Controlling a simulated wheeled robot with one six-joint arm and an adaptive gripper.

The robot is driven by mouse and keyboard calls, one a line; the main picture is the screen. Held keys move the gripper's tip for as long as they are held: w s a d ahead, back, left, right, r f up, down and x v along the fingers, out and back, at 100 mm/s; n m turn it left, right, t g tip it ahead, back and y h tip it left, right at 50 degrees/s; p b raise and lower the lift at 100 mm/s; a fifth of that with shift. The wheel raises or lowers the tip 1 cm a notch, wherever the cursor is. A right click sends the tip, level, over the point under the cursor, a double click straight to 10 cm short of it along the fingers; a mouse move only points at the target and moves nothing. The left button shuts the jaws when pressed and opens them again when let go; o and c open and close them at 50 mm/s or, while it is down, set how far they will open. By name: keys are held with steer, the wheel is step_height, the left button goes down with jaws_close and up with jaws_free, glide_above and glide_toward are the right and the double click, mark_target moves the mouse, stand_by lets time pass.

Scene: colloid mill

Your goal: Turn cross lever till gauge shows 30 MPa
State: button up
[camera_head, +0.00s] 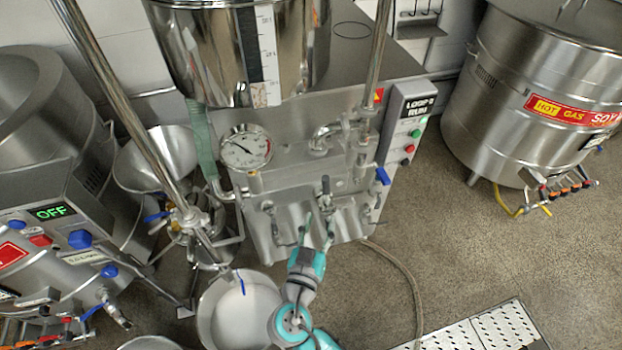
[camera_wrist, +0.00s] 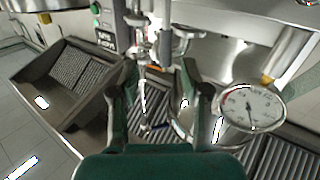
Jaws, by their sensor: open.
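The round white pressure gauge (camera_head: 245,149) sits on the steel machine front, left of centre in the head view, with its needle toward the upper left. It also shows at the right of the wrist view (camera_wrist: 250,112); its numbers are too small to read surely. A small dark-topped upright lever (camera_head: 325,186) on the machine front looks like the cross lever; its cross shape is not clear. My gripper (camera_head: 318,220) is open just below this lever. In the wrist view, my gripper (camera_wrist: 158,90) has its fingers apart, with metal rod parts beyond and between them. I cannot tell whether it touches anything.
A steel hopper (camera_head: 235,50) stands above the gauge. A control box (camera_head: 408,120) and blue-handled valve (camera_head: 382,176) are to the right. A pale bowl (camera_head: 240,312) lies below left of my arm. A hose (camera_head: 408,280) crosses the floor; open floor lies right.

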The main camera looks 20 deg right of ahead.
mark_target(325, 189)
steer(key=shift+m+h, duration=0.3)
steer(key=shift+m, duration=0.1)
steer(key=x, duration=0.7)
steer(key=a+r+x, duration=0.1)
steer(key=x, duration=0.3)
steer(key=shift+w+r, duration=0.1)
steer(key=shift+w, duration=0.2)
steer(key=shift+a, duration=0.1)
jaws_close()
